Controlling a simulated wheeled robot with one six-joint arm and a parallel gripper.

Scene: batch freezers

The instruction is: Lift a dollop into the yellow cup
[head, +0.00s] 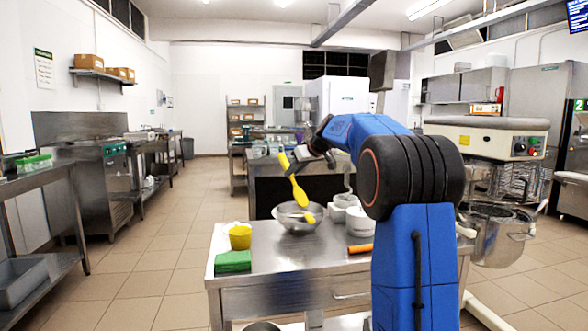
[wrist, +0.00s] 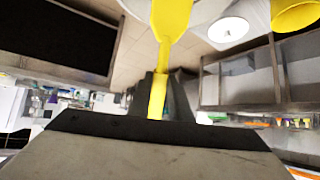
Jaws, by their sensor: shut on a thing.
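My gripper (head: 296,167) is shut on the handle of a yellow spatula (head: 299,193), held tilted with its broad end down, above the metal bowl (head: 288,224). In the wrist view the spatula (wrist: 171,18) runs up from between the dark fingers. A small yellow patch shows inside the bowl; I cannot tell whether it is content or a reflection. The yellow cup (head: 240,239) stands on the steel table left of the bowl, apart from the spatula. In the wrist view the cup (wrist: 296,14) is at the top right. I see no clear dollop on the spatula.
A folded green cloth (head: 233,262) lies in front of the cup on the steel table (head: 290,264). White containers (head: 359,223) and an orange object (head: 360,248) are right of the bowl. A mixer machine (head: 490,140) stands at the right. The table's front middle is clear.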

